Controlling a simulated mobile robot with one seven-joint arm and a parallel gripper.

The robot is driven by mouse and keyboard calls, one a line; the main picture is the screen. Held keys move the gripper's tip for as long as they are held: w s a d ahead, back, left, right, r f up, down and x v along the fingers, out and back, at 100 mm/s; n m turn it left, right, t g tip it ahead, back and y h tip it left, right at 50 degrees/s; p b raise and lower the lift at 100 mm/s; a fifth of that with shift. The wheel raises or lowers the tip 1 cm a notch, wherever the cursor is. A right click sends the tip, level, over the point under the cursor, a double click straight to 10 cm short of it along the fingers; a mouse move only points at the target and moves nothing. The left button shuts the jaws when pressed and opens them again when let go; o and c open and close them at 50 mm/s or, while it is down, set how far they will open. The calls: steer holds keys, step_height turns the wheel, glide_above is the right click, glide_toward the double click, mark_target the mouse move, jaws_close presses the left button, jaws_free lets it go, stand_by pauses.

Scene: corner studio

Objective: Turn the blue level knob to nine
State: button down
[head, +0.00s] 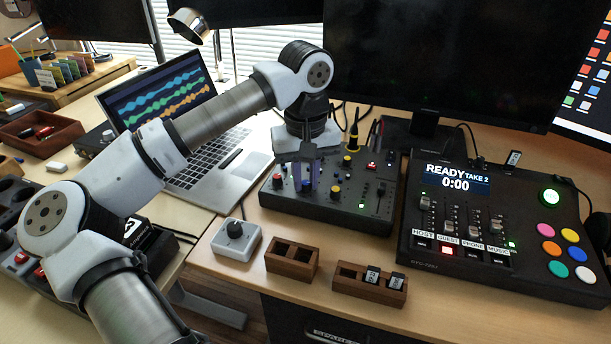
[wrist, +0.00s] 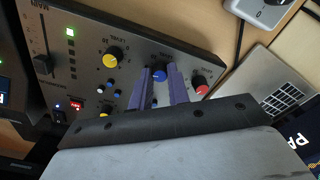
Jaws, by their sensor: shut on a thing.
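The blue level knob (wrist: 159,75) is on the dark grey mixer (head: 340,216), between a yellow knob (wrist: 114,57) and a red knob (wrist: 199,84). My gripper (wrist: 160,70) reaches down to the mixer with its two purple fingers on either side of the blue knob, shut on it. In the head view my gripper (head: 307,186) points down at the mixer's left part, and its fingers cover much of the knob. The knob's pointer and the numbers around it are too small or hidden to read.
Right of the mixer stands a console (head: 487,225) with a lit screen and colored buttons. A laptop (head: 185,125) lies to the left. A white box with a dial (head: 236,240) and two wooden holders (head: 291,261) are in front. A large monitor (head: 440,60) rises behind.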

mark_target(306, 183)
steer(key=m, duration=0.5)
steer(key=shift+m, duration=0.3)
stand_by(0.4)
steer(key=c, duration=1.3)
jaws_free()
step_height(306, 183, up, 14)
steer(key=shift+f+p, duration=0.1)
steer(key=shift+p, duration=0.6)
steer(key=shift+s, duration=0.1)
